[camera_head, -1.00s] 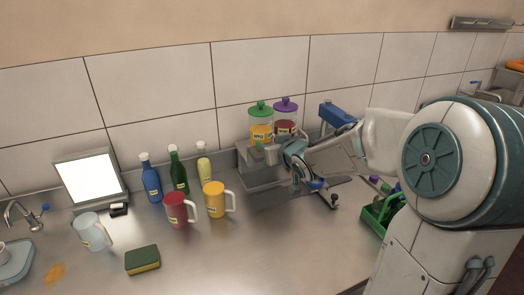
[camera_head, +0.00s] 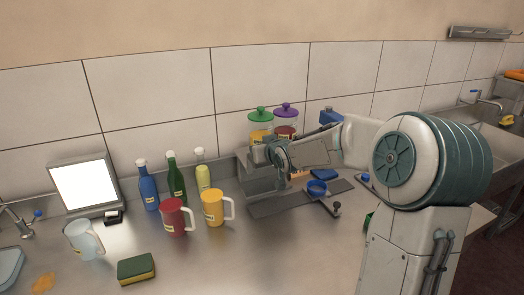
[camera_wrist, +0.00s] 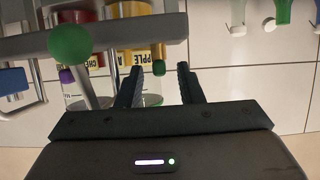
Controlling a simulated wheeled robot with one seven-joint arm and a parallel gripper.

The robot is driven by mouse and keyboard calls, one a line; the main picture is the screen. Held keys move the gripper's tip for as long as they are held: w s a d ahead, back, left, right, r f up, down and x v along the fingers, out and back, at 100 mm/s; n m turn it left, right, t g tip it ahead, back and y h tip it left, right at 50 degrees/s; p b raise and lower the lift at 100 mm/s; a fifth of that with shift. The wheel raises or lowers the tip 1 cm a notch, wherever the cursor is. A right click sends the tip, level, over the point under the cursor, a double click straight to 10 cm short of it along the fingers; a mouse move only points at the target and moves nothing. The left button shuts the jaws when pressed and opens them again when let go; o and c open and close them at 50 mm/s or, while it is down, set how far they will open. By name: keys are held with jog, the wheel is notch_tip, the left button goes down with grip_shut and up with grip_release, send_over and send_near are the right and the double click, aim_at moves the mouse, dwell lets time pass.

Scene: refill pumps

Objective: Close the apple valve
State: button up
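The apple dispenser (camera_head: 261,133) has a green lid and yellow juice and stands at the back wall, beside the purple-lidded red one (camera_head: 285,127). In the wrist view, the yellow APPLE label (camera_wrist: 130,32) shows beyond a grey metal bar. A small olive-green knob (camera_wrist: 158,67) on a short stem hangs from the bar, between my fingers in the picture. I cannot tell if they touch it. My gripper (camera_wrist: 159,85) is open, with its dark fingers apart. In the head view, my wrist hides the front of the dispenser.
A larger green ball knob (camera_wrist: 71,45) on a rod is close at the left in the wrist view. Red (camera_head: 173,218) and yellow (camera_head: 213,207) mugs, several bottles and a sponge (camera_head: 136,269) stand left.

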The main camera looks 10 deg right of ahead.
jog(key=shift+c, duration=0.3)
grip_shut()
